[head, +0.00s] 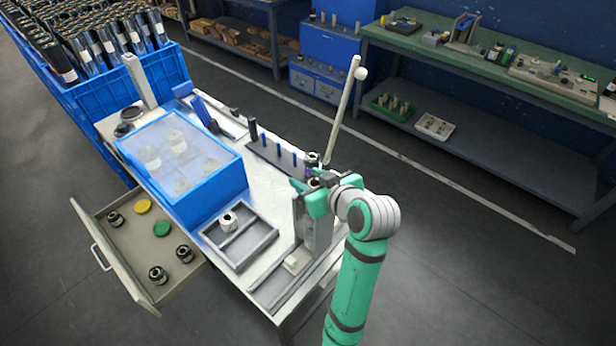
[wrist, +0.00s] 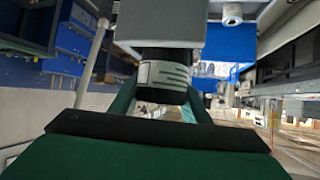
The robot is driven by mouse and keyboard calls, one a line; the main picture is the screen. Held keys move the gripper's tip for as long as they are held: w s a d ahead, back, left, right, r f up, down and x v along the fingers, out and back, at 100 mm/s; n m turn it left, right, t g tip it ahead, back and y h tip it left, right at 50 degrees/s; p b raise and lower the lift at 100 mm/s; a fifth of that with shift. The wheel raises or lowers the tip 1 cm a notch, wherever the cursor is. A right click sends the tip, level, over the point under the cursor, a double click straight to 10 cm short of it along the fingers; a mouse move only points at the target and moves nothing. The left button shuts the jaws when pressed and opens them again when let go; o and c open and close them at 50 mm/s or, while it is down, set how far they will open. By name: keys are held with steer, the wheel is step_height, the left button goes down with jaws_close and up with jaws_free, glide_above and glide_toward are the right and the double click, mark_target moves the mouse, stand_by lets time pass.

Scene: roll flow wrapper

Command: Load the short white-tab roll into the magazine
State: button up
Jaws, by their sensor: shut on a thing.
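My gripper (head: 318,196) is at the top of a grey upright housing (head: 314,232), which looks like the magazine, at the right end of the bench. Its green fingers are shut on a dark roll with a white printed label (wrist: 163,75). In the wrist view, which looks upside down, the roll's dark end meets or enters the grey block (wrist: 160,20); I cannot tell how deep. The roll's tab is not clear. Another small dark-and-white roll or cap (head: 312,158) is just behind the gripper.
A pale lever (head: 340,112) rises behind the gripper. A grey tray (head: 264,246) holds a white roll (head: 229,222). A blue lidded box (head: 218,196) stands left. An open drawer (head: 128,258) holds several dark rolls and yellow and green discs.

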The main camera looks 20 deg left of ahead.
steer(key=shift+f, duration=0.55)
steer(key=o, duration=1.2)
steer(key=v, duration=1)
steer(key=shift+s+d, duration=0.2)
steer(key=shift+d, duration=0.1)
steer(key=shift+r, duration=0.1)
